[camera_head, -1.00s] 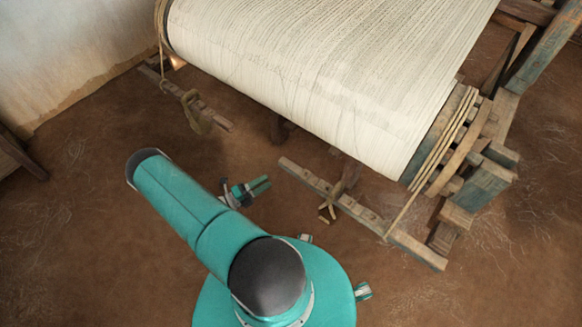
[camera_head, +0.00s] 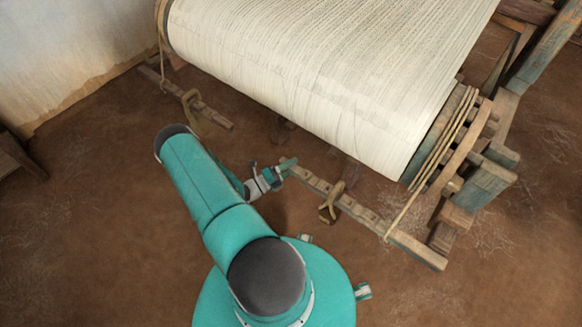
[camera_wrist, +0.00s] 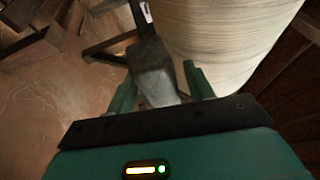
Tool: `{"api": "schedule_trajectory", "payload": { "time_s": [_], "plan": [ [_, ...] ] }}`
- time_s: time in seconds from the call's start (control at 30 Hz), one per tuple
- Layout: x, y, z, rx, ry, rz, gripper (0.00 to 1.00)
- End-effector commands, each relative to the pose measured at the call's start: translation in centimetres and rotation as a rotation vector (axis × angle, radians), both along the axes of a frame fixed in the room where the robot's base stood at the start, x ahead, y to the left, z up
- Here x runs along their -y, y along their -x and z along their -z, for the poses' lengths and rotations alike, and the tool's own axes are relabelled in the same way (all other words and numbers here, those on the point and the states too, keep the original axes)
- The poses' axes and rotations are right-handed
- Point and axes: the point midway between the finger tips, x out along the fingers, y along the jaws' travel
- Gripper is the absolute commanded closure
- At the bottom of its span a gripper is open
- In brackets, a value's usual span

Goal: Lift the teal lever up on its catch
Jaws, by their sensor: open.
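My gripper (camera_head: 284,170) is in the head view, just beyond my arm, at the left end of a notched wooden bar (camera_head: 350,208) low beside the loom. In the wrist view my gripper (camera_wrist: 160,80) is open, with one teal finger on each side of a grey bar with a widened end (camera_wrist: 153,72). I cannot tell whether the fingers touch it. No lever shows as clearly teal; the grey bar may be the lever, but its colour is dull here. A tan forked piece (camera_head: 330,203), possibly a catch, stands by the notched bar.
The cloth roll (camera_head: 320,75) hangs over the bar and fills the upper middle. Worn blue-green posts (camera_head: 485,185) and ropes stand at the right. A second wooden bar (camera_head: 210,115) lies at the upper left. The earth floor (camera_head: 90,230) is clear at the left.

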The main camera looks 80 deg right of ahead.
Motion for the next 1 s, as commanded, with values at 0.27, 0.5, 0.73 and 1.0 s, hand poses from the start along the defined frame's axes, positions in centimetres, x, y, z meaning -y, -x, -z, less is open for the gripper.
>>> {"api": "schedule_trajectory", "payload": {
  "time_s": [0.27, 0.5, 0.73, 1.0],
  "plan": [
    [0.0, 0.0, 0.0, 0.000, 0.000, 0.000, 0.97],
    [0.0, -0.1, -0.7, 0.009, 0.005, -0.002, 1.00],
    [0.1, -0.1, -4.5, 0.067, 0.033, -0.007, 1.00],
    [-0.1, 0.2, -6.7, 0.109, 0.050, -0.003, 1.00]
  ]
}}
